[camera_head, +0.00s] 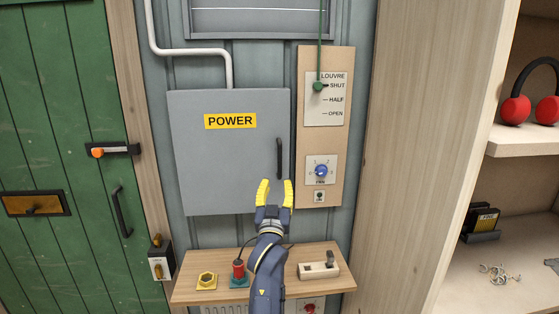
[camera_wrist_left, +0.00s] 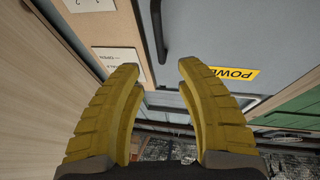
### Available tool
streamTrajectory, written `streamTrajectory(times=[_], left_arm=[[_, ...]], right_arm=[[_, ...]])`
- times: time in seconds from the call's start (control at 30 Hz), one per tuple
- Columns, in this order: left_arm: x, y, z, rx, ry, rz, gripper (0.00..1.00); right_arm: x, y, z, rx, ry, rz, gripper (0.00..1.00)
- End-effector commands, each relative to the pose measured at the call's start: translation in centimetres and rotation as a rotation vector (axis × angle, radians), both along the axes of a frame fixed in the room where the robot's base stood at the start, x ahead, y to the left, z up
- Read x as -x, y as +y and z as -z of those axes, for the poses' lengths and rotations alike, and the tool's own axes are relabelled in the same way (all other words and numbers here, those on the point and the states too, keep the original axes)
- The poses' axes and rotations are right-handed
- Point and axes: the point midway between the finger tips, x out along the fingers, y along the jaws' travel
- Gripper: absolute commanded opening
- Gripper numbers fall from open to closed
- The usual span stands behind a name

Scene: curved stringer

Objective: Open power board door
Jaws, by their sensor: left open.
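The grey power board door (camera_head: 222,150) with its yellow POWER label (camera_head: 230,121) is shut on the wall. Its dark vertical handle (camera_head: 279,158) is near the right edge. My left gripper (camera_head: 275,184) has yellow fingers, open and empty, just below the handle in the head view. In the left wrist view the picture is turned upside down; the handle (camera_wrist_left: 158,28) lies ahead, roughly in line with the gap between the fingertips (camera_wrist_left: 159,70). The fingers appear apart from the handle. My right gripper is in neither view.
A wooden panel (camera_head: 311,140) with louvre lever and blue fan knob is right of the door. Below is a wooden shelf (camera_head: 220,294) with a red plug (camera_head: 239,269) and a switch block (camera_head: 318,270). A green door (camera_head: 60,120) stands left, open shelving right.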

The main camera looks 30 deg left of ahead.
Motion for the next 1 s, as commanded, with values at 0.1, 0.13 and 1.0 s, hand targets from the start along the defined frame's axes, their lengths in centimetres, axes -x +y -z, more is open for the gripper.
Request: streamTrajectory(times=[0.1,0.13,1.0], left_arm=[[-1.9,1.0,-1.0,0.0,-0.001,0.0,0.36],[-2.4,1.2,-1.2,-0.001,0.0,0.0,0.36],[-10.3,5.3,-4.8,0.0,0.001,0.001,0.36]], right_arm=[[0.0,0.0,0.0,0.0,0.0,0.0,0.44],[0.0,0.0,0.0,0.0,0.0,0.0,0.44],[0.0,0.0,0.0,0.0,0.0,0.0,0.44]])
